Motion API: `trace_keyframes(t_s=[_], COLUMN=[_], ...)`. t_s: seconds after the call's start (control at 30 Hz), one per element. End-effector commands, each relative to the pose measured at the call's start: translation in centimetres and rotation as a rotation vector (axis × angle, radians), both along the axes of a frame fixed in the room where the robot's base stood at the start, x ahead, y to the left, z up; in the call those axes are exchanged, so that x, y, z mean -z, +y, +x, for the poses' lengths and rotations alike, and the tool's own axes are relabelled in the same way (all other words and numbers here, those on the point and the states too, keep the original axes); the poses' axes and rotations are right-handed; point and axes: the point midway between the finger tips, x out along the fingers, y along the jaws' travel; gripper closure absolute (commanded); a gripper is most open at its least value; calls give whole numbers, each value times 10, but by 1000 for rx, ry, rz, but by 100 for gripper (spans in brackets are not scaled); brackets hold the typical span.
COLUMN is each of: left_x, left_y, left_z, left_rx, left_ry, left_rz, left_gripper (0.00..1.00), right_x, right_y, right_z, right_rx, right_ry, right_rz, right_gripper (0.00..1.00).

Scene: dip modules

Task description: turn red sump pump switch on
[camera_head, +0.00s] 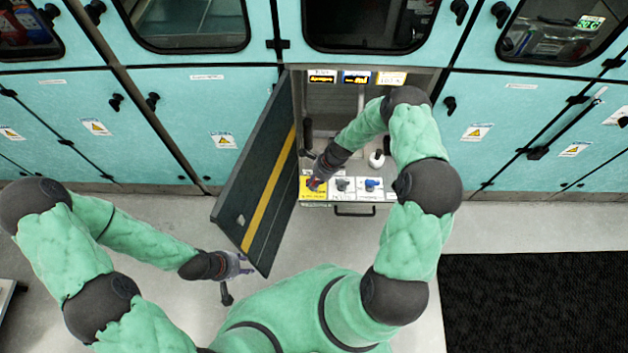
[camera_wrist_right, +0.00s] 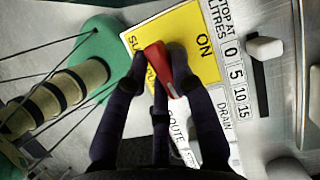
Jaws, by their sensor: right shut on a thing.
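The red sump pump switch (camera_wrist_right: 157,62) shows in the right wrist view as a red handle on a yellow plate (camera_wrist_right: 208,62) marked "ON". My right gripper (camera_wrist_right: 158,72) is shut on it, with dark fingers on both sides. The fingers hide part of the handle and label. In the head view my right gripper (camera_head: 315,184) is at the yellow plate (camera_head: 306,194), at the left end of the panel. My left gripper (camera_head: 240,265) is low beside the bottom edge of the open cabinet door (camera_head: 252,180). Its finger opening is too small to judge.
Black and blue switches (camera_head: 371,184) sit right of the yellow plate. A white round part (camera_head: 376,159) stands behind them. The open door closes off the left side of the compartment. Free floor (camera_head: 490,230) lies to the right, with a black mat (camera_head: 540,300).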

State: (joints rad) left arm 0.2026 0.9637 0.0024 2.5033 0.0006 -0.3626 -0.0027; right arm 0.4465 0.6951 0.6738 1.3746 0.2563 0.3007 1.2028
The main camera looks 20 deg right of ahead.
Motion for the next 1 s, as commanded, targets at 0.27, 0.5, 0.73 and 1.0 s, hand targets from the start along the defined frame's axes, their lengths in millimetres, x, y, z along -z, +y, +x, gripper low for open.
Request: trace_keyframes(t_s=[0.27,0.5,0.73,1.0], left_x=[11,28,44,62], left_y=[0,0,0,0], left_z=[0,0,0,0], left_rx=[0,0,0,0], left_ry=[0,0,0,0], left_rz=[0,0,0,0], left_gripper=[60,60,60,60], right_x=[2,3,3,3], right_y=[-1,-3,-4,-4], right_z=[1,2,3,4], right_rx=[-230,-459,-678,-935], right_ry=[-1,-1,-1,-2], right_rz=[0,-1,-1,-1], right_gripper=[100,100,100,100])
